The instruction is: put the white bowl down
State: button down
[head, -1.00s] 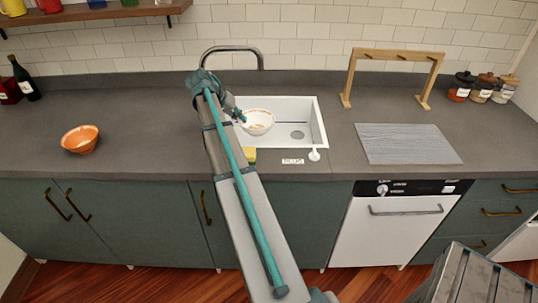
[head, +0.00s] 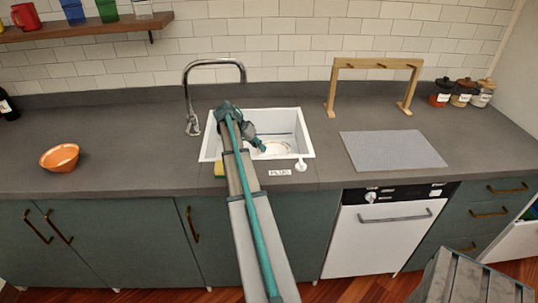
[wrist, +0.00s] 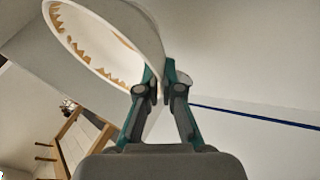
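The white bowl (head: 277,147) shows inside the white sink (head: 307,140), low in the basin; my arm hides its left part. In the wrist view the bowl (wrist: 130,30) is large, with orange-brown marks along its inner wall. My gripper (head: 259,144) reaches down into the sink at the bowl's left side. In the wrist view its fingers (wrist: 163,78) are closed on the bowl's rim. I cannot tell whether the bowl touches the sink floor.
A faucet (head: 188,100) stands behind the sink at left. A yellow sponge (head: 219,169) lies by the front left edge. An orange bowl (head: 59,158) is far left. A grey mat (head: 393,150) and wooden rack (head: 377,64) are right.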

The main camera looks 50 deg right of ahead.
aim_at(269, 153)
notch_tip(269, 153, down, 4)
jog(key=shift+r, duration=0.1)
jog(key=shift+s+d+f+p, duration=0.15)
jog(key=shift+s+d+p, duration=0.5)
jog(key=shift+s+d, duration=0.1)
jog(key=shift+s+d+f+p, duration=0.15)
jog(key=shift+s+d+p, duration=0.45)
jog(key=shift+s+d, duration=0.1)
jog(key=shift+f, duration=0.3)
jog(key=shift+f, duration=0.15)
jog(key=c, duration=1.3)
grip_release()
